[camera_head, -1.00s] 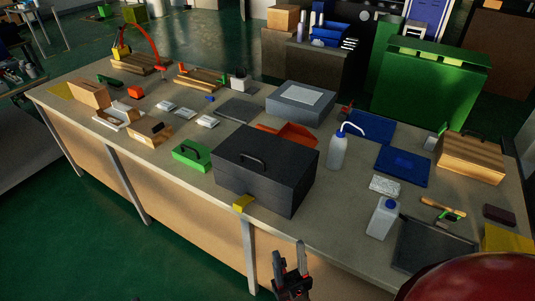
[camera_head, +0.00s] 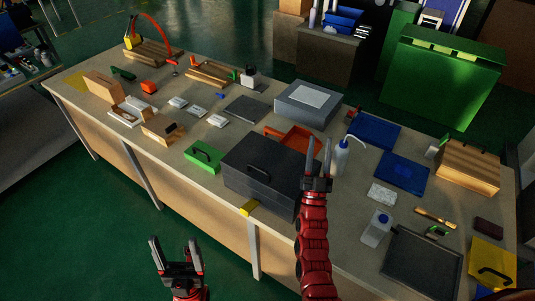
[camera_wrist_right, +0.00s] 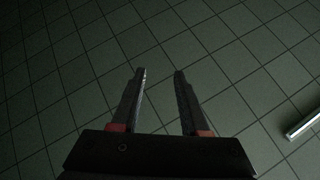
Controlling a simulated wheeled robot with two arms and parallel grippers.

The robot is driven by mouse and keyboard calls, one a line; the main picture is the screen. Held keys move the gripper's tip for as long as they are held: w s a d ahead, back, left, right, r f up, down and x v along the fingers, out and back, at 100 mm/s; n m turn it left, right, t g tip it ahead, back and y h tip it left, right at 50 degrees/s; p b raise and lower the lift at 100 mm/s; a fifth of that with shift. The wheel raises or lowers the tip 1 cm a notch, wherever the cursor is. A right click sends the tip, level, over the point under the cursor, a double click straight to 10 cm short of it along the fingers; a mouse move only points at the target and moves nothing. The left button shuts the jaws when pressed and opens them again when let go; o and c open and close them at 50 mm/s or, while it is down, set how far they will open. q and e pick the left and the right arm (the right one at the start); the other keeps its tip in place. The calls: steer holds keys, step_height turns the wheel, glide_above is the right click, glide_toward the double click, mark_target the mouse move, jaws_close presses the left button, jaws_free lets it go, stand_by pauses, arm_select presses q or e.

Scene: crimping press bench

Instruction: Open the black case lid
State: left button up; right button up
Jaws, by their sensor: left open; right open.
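The black case (camera_head: 245,188) stands near the bench's front edge, its lid (camera_head: 275,158) down and a dark handle (camera_head: 255,168) on it. My right gripper (camera_head: 319,147) is open and empty, and overlaps the case's right end in the head view. I see no contact and cannot tell its height. In the right wrist view its two fingers (camera_wrist_right: 162,75) are apart over dark floor tiles, with no case in sight. My left gripper (camera_head: 175,243) is open and empty, low in front of the bench, apart from the case.
A yellow block (camera_head: 248,208) sits at the case's front. A green box (camera_head: 203,158) stands to its left, a red-orange tray (camera_head: 290,138) behind it. A white squeeze bottle (camera_head: 341,158) is close to the right gripper. A clear bottle (camera_head: 376,228) and dark tray (camera_head: 420,262) lie further right.

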steer(key=w+a+r+n+g+y+p, duration=0.1)
steer(key=w+a+g+y, duration=0.25)
steer(key=w, duration=0.55)
steer(key=w+a+n+g+y, duration=0.1)
steer(key=w+a+g+y, duration=0.1)
steer(key=w+a, duration=0.5)
steer(key=w+a+r+n+g+y+p, duration=0.1)
steer(key=w+a+r+n+g+y, duration=0.25)
steer(key=a, duration=0.55)
steer(key=a+n+g+y+p, duration=0.1)
steer(key=a+n+g+y, duration=0.2)
steer(key=a+n+g, duration=0.35)
steer(key=r+n+g+h+p, duration=0.1)
steer(key=n+g+h+p, duration=0.15)
steer(key=g+h, duration=0.6)
glide_above(255, 167)
steer(key=s+a, duration=0.2)
steer(key=s, duration=0.1)
steer(key=shift+n, duration=0.45)
steer(key=p+x, duration=0.1)
steer(key=x, duration=0.6)
steer(key=p+x, duration=0.1)
steer(key=x, duration=0.6)
steer(key=shift+a+f+p, duration=0.2)
steer(key=shift+p, duration=0.1)
steer(key=shift+w+d+f, duration=0.1)
steer(key=shift+f, duration=0.6)
steer(key=shift+w+d+f, duration=0.15)
steer(key=shift+f, duration=0.05)
